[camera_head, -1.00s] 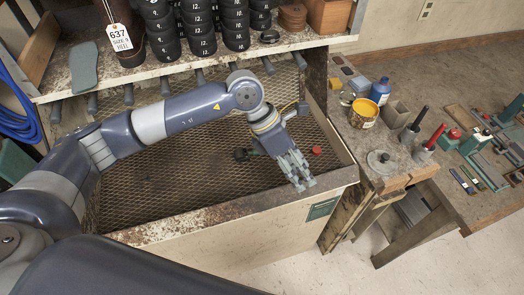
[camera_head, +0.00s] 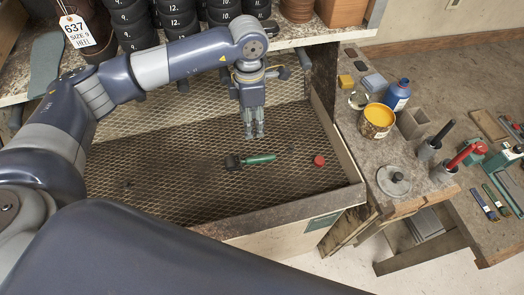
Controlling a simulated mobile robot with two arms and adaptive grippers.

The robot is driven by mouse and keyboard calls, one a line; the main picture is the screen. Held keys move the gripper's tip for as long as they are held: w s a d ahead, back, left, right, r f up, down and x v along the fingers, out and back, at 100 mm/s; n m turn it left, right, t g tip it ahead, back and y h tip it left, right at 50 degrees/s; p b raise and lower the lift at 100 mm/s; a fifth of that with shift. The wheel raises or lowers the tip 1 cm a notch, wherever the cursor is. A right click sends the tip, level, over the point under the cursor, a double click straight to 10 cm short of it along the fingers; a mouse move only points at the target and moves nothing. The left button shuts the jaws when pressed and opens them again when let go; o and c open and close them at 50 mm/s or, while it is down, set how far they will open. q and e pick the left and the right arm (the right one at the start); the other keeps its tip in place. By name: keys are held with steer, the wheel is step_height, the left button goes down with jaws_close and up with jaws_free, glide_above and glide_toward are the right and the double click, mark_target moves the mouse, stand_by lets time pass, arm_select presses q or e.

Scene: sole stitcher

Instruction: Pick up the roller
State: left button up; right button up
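The roller (camera_head: 251,160), with a green handle and a dark head at its left end, lies on the mesh floor of the large tray (camera_head: 346,205). My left gripper (camera_head: 254,133) points down above the mesh, just behind the roller in the picture. Its fingers look close together with a narrow gap and hold nothing visible. They appear apart from the roller. My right gripper is not in view.
A red cap-like piece (camera_head: 319,160) lies on the mesh right of the roller. The tray's raised walls surround it. A shelf of black stacked rolls (camera_head: 175,15) stands behind. A yellow pot (camera_head: 377,121) and blue bottle (camera_head: 397,95) stand on the right bench.

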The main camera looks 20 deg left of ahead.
arm_select(q)
steer(key=b, duration=0.5)
glide_above(257, 157)
steer(key=a, duration=0.1)
step_height(257, 157, down, 5)
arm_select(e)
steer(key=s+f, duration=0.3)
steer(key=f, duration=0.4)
arm_select(q)
step_height(257, 157, down, 3)
step_height(257, 157, down, 3)
steer(key=shift+w+f+p, duration=0.1)
steer(key=shift+f+p, duration=0.05)
steer(key=shift+p, duration=0.4)
steer(key=shift+f, duration=0.2)
steer(key=shift+d+f+p, duration=0.1)
steer(key=shift+f+p, duration=0.15)
steer(key=shift+p, duration=0.1)
steer(key=f, duration=0.1)
steer(key=f+p, duration=0.2)
steer(key=f, duration=0.1)
steer(key=shift+s+d+f, duration=0.1)
steer(key=shift+s+d, duration=0.1)
steer(key=shift+d, duration=0.2)
steer(key=shift+f, duration=0.25)
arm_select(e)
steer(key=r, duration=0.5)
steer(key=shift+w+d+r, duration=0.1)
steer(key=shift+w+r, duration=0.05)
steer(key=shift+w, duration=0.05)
